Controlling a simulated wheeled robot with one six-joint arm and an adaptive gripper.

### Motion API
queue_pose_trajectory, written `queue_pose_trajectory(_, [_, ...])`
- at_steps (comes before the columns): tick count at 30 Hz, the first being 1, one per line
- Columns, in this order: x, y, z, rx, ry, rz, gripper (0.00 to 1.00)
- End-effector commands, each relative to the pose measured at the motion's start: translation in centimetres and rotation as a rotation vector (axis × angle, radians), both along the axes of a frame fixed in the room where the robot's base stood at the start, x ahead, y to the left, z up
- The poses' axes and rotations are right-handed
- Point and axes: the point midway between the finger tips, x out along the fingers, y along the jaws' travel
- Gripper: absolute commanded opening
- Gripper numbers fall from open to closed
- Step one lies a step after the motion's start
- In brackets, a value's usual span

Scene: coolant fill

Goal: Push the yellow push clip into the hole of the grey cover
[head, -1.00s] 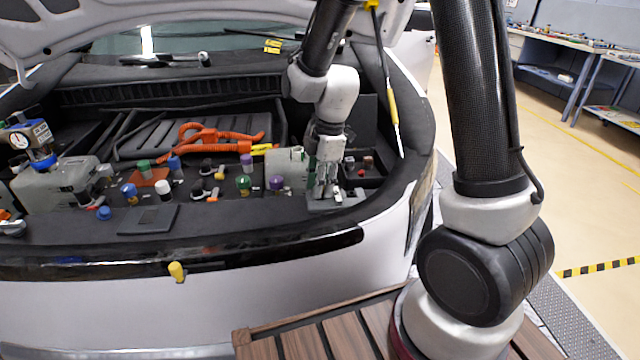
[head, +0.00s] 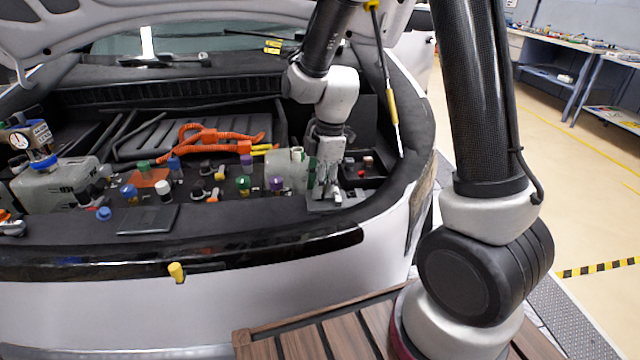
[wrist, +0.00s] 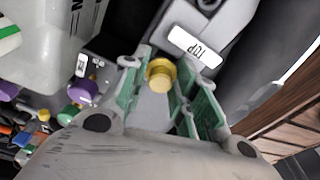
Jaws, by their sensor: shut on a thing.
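My gripper (head: 325,196) points down at the right front of the engine bay, low over a light grey part. In the wrist view its green-padded fingers (wrist: 160,78) are shut on the yellow push clip (wrist: 160,74), whose round head shows between the fingertips. In the head view the fingers hide the clip. The grey cover (wrist: 232,22) lies just beyond the fingertips in the wrist view, with a white "TOP" label on it. It also shows under my gripper in the head view (head: 345,201). I cannot see the hole under the clip or whether the clip touches it.
Several coloured caps, including a purple one (head: 277,184), stand left of my gripper. A pale reservoir (head: 288,170) is close on its left. A dark flat plate (head: 147,220) lies further left. A yellow peg (head: 176,271) sticks out of the bumper. The raised hood is overhead.

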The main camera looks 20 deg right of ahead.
Motion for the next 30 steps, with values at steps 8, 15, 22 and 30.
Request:
queue_pose_trajectory(8, [-0.01,-0.01,-0.63,0.0,0.001,0.0,0.21])
queue_pose_trajectory(15, [0.0,0.0,-1.01,0.0,0.0,0.0,0.4])
queue_pose_trajectory(22, [0.0,0.0,-1.01,0.0,0.0,0.0,0.54])
queue_pose_trajectory(30, [0.09,-0.08,-0.22,0.001,-0.002,0.0,0.54])
